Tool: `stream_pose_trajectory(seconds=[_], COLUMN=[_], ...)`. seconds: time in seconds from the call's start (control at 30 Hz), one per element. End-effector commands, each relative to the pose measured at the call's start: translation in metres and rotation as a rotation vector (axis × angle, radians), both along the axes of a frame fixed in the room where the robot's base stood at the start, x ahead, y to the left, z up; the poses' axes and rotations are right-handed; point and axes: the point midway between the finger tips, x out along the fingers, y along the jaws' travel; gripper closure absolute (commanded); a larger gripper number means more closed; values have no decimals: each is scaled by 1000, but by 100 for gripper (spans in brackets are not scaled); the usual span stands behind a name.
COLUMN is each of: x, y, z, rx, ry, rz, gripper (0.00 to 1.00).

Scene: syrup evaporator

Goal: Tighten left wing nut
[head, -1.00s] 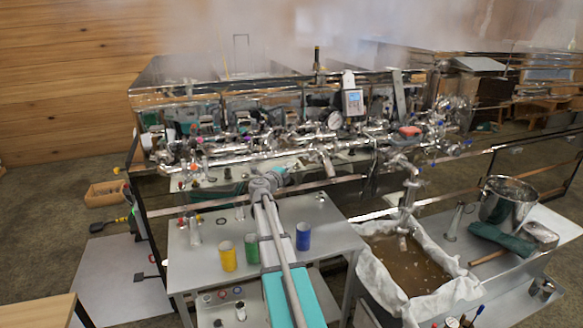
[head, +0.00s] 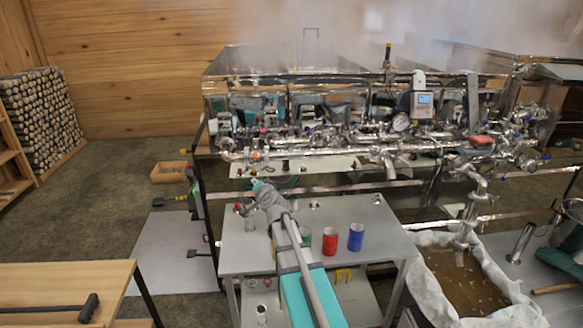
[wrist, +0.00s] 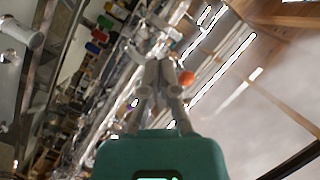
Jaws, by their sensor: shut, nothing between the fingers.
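The evaporator's pipework (head: 330,150) runs along the front of the shiny pan in the head view. Small coloured fittings sit along it, too small for me to tell which is the left wing nut. My arm reaches from the bottom of the head view towards the left part of the pipework; its gripper end is small and hard to make out there. In the wrist view my gripper (wrist: 160,78) is shut and empty, its fingertips together in front of the blurred pipes. An orange-red round part (wrist: 186,77) shows just right of the fingertips; I cannot tell if they touch.
A grey table (head: 375,213) under my arm bears a red cup (head: 330,241), a blue cup (head: 356,237) and a partly hidden green cup (head: 305,237). A cloth-lined basin (head: 420,297) of brown liquid stands right. A wooden table (head: 75,282) with a hammer (head: 88,308) is front left.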

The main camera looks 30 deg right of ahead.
Motion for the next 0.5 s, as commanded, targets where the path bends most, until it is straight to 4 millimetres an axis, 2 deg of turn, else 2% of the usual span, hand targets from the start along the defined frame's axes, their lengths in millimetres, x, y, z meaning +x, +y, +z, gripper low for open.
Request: stream_pose_trajectory(seconds=[0.03, 0.2, 0.37, 0.5], x=[-8, -34, -73, -117], y=[25, 93, 142, 173], z=[-10, -46, -83, -112], rx=[-33, -143, -249, -337], ry=[55, 258, 469, 667], rz=[69, 289, 468, 601], gripper=[100, 100, 100, 100])
